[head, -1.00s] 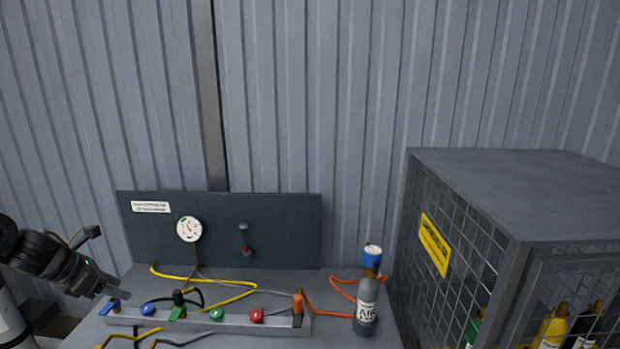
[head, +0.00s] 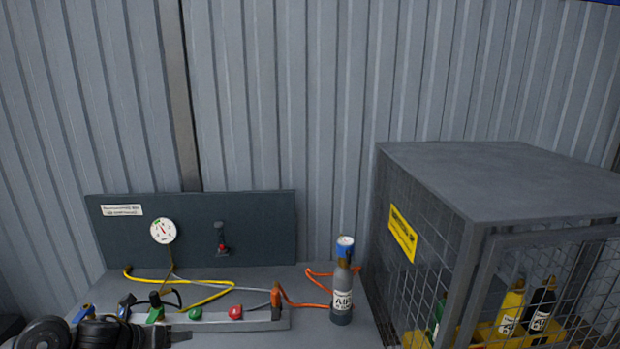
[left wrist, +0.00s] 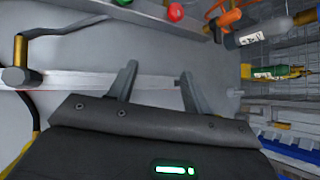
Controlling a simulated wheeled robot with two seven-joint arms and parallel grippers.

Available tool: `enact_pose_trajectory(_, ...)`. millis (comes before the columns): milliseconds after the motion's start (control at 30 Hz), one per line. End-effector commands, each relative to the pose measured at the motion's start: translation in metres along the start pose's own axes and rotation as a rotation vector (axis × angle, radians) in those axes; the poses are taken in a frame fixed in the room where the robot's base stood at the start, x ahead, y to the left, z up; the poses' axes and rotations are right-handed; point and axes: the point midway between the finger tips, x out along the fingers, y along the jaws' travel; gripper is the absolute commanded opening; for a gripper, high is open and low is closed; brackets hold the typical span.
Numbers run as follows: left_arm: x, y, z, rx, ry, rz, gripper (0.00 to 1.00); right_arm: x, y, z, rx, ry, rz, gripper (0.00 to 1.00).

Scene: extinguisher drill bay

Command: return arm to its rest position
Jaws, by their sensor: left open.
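My left arm comes in at the lower left of the head view, and my left gripper (head: 180,337) is low in front of the valve manifold (head: 262,322). In the left wrist view, its two fingers (left wrist: 158,78) stand apart with nothing held between them. Below them is the grey bench top, with a pale bar running across. The manifold carries blue, green and red knobs and an orange-handled valve (head: 276,296). My arm hides part of its left end. My right gripper is not in view.
A grey air cylinder (head: 342,298) with a blue top stands right of the manifold. A mesh cage (head: 470,235) with yellow, black and green bottles stands further right. A panel (head: 265,228) with a gauge (head: 163,230) is behind. Yellow and orange hoses lie on the bench.

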Motion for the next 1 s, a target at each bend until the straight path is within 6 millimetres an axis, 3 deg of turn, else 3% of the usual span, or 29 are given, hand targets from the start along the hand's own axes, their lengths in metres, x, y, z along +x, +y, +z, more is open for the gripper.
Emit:
enact_pose_trajectory(33,0.017,-0.024,-0.030,-0.146,-0.017,-0.021,0.50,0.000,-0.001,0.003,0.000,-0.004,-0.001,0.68)
enact_pose_trajectory(100,0.029,-0.051,-0.065,-0.422,-0.063,-0.027,0.50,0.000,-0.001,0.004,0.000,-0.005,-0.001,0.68)
enact_pose_trajectory(200,0.028,-0.076,-0.115,-0.892,-0.122,-0.002,0.50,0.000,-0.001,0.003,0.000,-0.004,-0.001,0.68)
enact_pose_trajectory(300,0.013,-0.083,-0.163,-1.351,-0.171,0.068,0.50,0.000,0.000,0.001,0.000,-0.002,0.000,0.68)
enact_pose_trajectory(500,-0.025,-0.080,-0.236,-1.991,-0.253,0.246,0.50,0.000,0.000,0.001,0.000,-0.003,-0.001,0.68)
enact_pose_trajectory(700,-0.061,-0.076,-0.293,-2.410,-0.341,0.432,0.50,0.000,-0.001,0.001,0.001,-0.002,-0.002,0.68)
enact_pose_trajectory(933,-0.101,-0.081,-0.345,-2.771,-0.451,0.647,0.50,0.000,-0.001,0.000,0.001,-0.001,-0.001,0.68)
enact_pose_trajectory(1000,-0.080,-0.071,-0.355,-2.764,-0.452,0.655,0.50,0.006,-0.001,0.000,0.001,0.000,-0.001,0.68)
